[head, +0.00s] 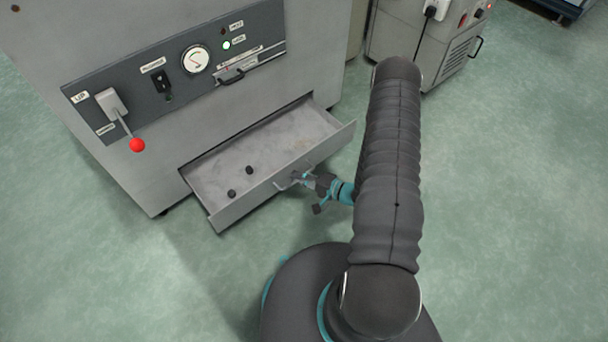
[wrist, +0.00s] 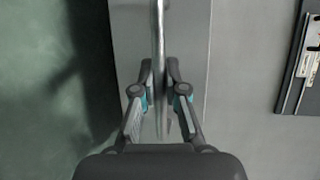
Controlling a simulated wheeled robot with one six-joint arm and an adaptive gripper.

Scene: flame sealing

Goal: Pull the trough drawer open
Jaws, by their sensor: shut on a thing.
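The trough drawer (head: 268,150) is a grey metal drawer low in the front of the grey machine, and it stands pulled out. Two small dark lumps (head: 232,193) lie on its floor. My gripper (head: 300,178) is at the front of the drawer and shut on its bar handle (head: 284,186). In the wrist view the handle (wrist: 158,40) runs up and down between the two fingers (wrist: 160,92). The drawer front (wrist: 190,45) shows behind it. The exact contact of the fingertips is partly hidden by the fingers themselves.
The machine front carries a dark panel (head: 150,97) with a gauge (head: 195,59), a lit green lamp (head: 227,45) and a lever with a red knob (head: 137,145). Another grey cabinet (head: 430,60) stands at the upper right. The green floor (head: 520,200) is clear to the right.

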